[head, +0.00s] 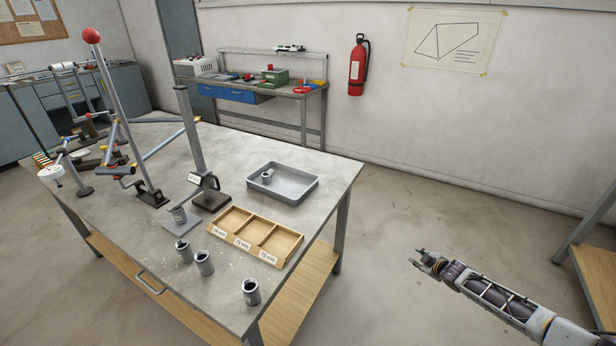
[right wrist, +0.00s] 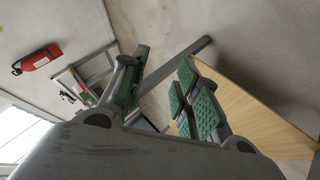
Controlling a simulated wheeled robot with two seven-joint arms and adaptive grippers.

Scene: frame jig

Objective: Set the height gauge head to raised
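The height gauge (head: 190,135) stands upright on the grey table, a tall grey column on a dark base (head: 212,202). Its head (head: 208,182), with a small white label beside it, sits low on the column, just above the base. A grey cylinder on a flat plate stands close in front of it. My right gripper (head: 416,258) is off the table's right side, over open floor and well away from the gauge. In the right wrist view its green-padded fingers (right wrist: 163,75) are apart with nothing between them. My left gripper does not show.
A grey tray (head: 305,193) holding a small cylinder and a wooden compartment box (head: 268,222) lie right of the gauge. Several loose metal cylinders (head: 204,263) stand along the front. A red-knobbed lever (head: 118,110) and frame tubes are at left. Floor right of the table is clear.

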